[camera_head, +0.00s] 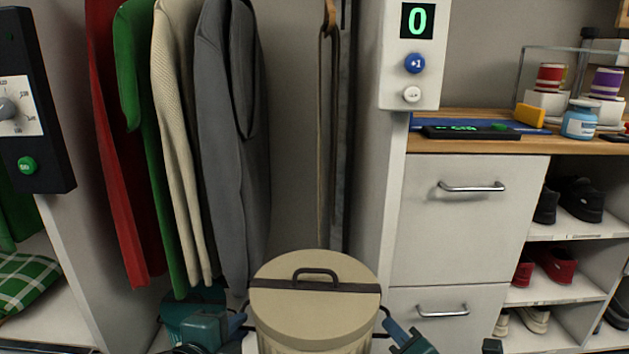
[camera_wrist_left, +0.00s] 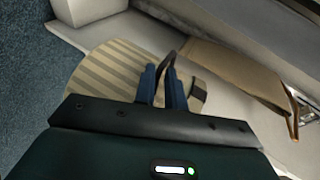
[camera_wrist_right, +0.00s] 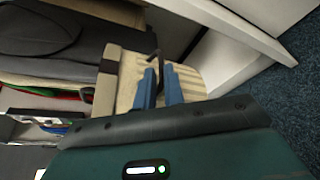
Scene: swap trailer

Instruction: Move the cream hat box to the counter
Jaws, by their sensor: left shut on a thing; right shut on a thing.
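The cream hat box (camera_head: 315,315) is upright at the bottom centre of the head view, with a dark band and a dark top handle on its lid. Its ribbed side shows in the left wrist view (camera_wrist_left: 108,78) and the right wrist view (camera_wrist_right: 128,78). My left gripper (camera_head: 240,324) is shut on the dark side handle at its left. My right gripper (camera_head: 388,327) is shut on the side handle at its right. The counter (camera_head: 470,145) has a wooden top above white drawers, to the right. The underside of the box is hidden in the head view.
Red, green, cream and grey garments (camera_head: 230,130) hang behind the box. A white post (camera_head: 400,160) with a number display stands left of the counter. A blue jar (camera_head: 579,120), a yellow block (camera_head: 529,115) and thread spools (camera_head: 550,78) occupy the counter's right.

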